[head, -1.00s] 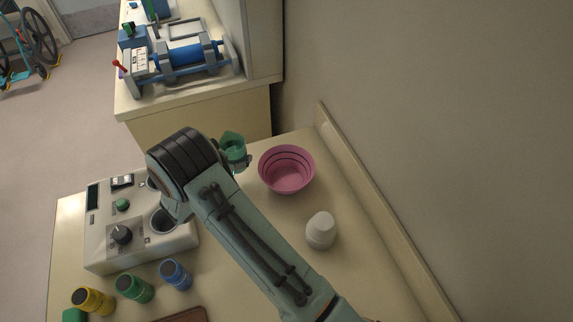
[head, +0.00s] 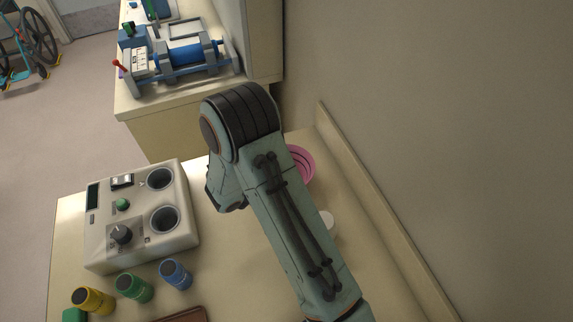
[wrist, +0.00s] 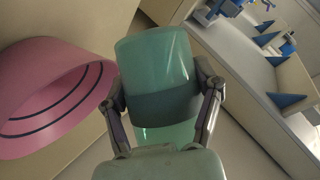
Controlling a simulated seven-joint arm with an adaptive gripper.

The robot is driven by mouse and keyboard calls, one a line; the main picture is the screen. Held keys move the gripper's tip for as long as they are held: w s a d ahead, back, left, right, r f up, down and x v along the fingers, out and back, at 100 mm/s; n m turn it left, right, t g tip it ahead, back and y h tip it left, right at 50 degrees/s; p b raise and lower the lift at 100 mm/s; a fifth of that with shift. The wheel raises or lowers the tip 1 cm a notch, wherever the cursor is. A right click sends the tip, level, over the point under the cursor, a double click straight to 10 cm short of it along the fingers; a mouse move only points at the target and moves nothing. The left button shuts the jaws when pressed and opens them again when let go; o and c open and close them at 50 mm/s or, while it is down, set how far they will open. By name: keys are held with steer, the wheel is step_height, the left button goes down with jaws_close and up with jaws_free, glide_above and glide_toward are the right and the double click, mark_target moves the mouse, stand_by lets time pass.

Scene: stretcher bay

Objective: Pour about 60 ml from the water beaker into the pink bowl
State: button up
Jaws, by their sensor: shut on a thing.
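In the wrist view my gripper (wrist: 162,88) is shut on the water beaker (wrist: 155,60), a translucent green vessel with a darker band across its middle. I cannot tell the water level. The pink bowl (wrist: 45,85), with dark rings, is left of the beaker and close to it. The room looks slanted behind the beaker, so the beaker appears tilted; how far I cannot tell. In the head view the pink bowl (head: 302,165) is partly hidden behind my arm, and the gripper and beaker are hidden. No stream of water shows.
A white container (head: 328,224) is half hidden beside my arm. A beige device with two round wells (head: 187,238) stands left; yellow (head: 93,301), green (head: 134,288) and blue (head: 175,274) jars stand in front. A wall rises right of the counter (head: 370,255).

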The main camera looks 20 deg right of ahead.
steer(key=shift+s+d+f+m, duration=0.15)
steer(key=shift+d+m, duration=0.15)
steer(key=shift+r+m+t+y, duration=0.7)
steer(key=shift+r+m+y, duration=0.15)
steer(key=shift+m+y, duration=0.05)
steer(key=shift+r, duration=0.1)
steer(key=shift+f+m+t+y, duration=0.4)
steer(key=shift+m+y, duration=0.1)
steer(key=shift+m, duration=0.3)
steer(key=shift+s+d+f+m+t, duration=0.1)
steer(key=shift+f+m+t, duration=0.05)
steer(key=shift+m+t, duration=0.2)
stand_by(0.8)
steer(key=shift+s+d+m+y, duration=0.15)
steer(key=shift+d+m+y, duration=0.05)
steer(key=shift+m+y, duration=0.1)
steer(key=shift+d+r, duration=0.2)
steer(key=shift+r, duration=0.1)
steer(key=shift+s+d+m, duration=0.15)
steer(key=shift+d+m, duration=0.05)
steer(key=shift+m, duration=0.05)
